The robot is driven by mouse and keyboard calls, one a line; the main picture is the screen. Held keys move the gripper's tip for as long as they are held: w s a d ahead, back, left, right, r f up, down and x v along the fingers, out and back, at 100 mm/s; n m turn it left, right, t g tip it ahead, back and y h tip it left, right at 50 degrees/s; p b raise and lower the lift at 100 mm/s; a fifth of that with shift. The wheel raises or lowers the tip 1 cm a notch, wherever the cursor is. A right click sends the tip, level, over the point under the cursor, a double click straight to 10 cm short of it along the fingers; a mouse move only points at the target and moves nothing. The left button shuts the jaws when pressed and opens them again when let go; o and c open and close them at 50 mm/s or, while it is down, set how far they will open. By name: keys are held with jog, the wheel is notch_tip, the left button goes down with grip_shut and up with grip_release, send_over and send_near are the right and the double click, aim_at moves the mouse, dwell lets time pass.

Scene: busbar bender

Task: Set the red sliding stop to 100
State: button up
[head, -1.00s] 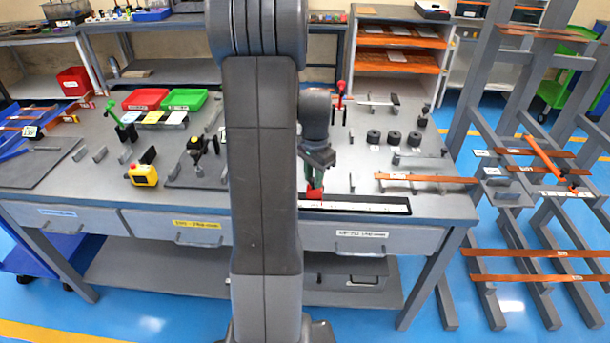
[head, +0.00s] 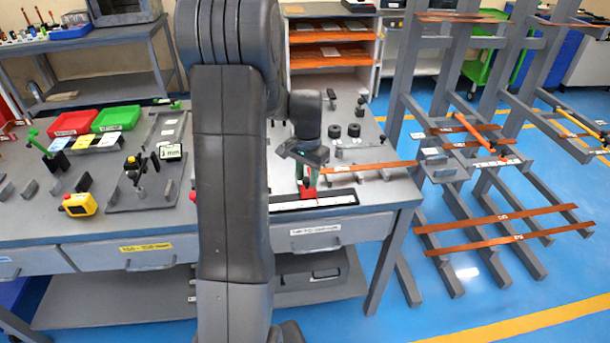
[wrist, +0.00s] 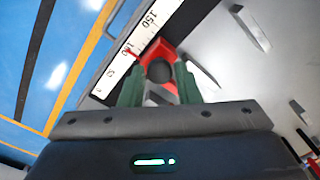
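The red sliding stop (head: 309,192) sits on the white scale (head: 338,196) along the bench's front edge, near the middle of its visible length. In the wrist view the red stop (wrist: 172,52) has a thin red pointer lying over the scale (wrist: 118,72). The number 150 shows a little beyond the pointer; the exact reading is not clear. My gripper (head: 308,178) points down at the stop. Its green fingers (wrist: 159,88) are on both sides of the stop's dark round part and appear closed on it.
On the bench, a copper bar (head: 370,167) lies behind the scale and black round pieces (head: 344,131) stand further back. A yellow box (head: 79,205) and a green tray (head: 115,118) are at left. A rack with copper bars (head: 490,227) stands right of the bench.

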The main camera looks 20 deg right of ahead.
jog(key=shift+o, duration=1.4)
notch_tip(320, 180, up, 14)
jog(key=shift+b, duration=0.3)
jog(key=shift+f, duration=0.25)
notch_tip(320, 180, down, 14)
jog(key=shift+r+p, duration=0.15)
jog(key=shift+p, duration=0.15)
jog(key=shift+a+r, duration=0.1)
jog(key=shift+a, duration=0.25)
jog(key=shift+w, duration=0.1)
